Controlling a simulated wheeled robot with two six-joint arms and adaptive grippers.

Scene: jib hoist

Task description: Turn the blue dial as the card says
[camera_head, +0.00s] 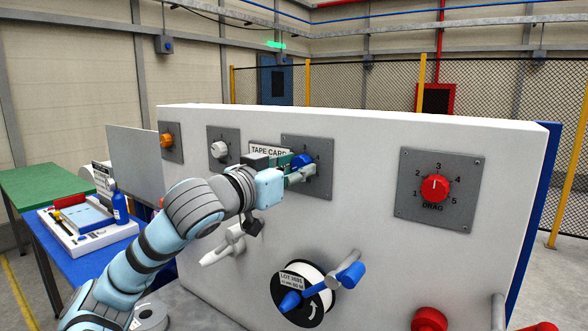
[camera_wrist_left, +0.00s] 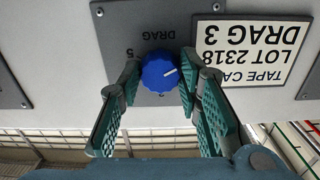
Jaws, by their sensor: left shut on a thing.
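The blue dial (camera_head: 302,161) sits on a grey plate (camera_head: 322,185) on the white panel. It also shows in the left wrist view (camera_wrist_left: 160,72), upside down, with its white pointer line towards the right and slightly up. A 5 and the word DRAG are readable beside it; the number at the pointer is hidden. My left gripper (camera_wrist_left: 159,68) has its fingertips on either side of the dial and is shut on it. The card (camera_wrist_left: 253,48) is on the panel beside the dial and reads TAPE CARD, LOT 2318, DRAG 3. My right gripper is not in view.
A red dial (camera_head: 435,188) is to the right; white (camera_head: 219,149) and orange (camera_head: 166,140) dials are to the left. A blue table (camera_head: 62,262) stands at left.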

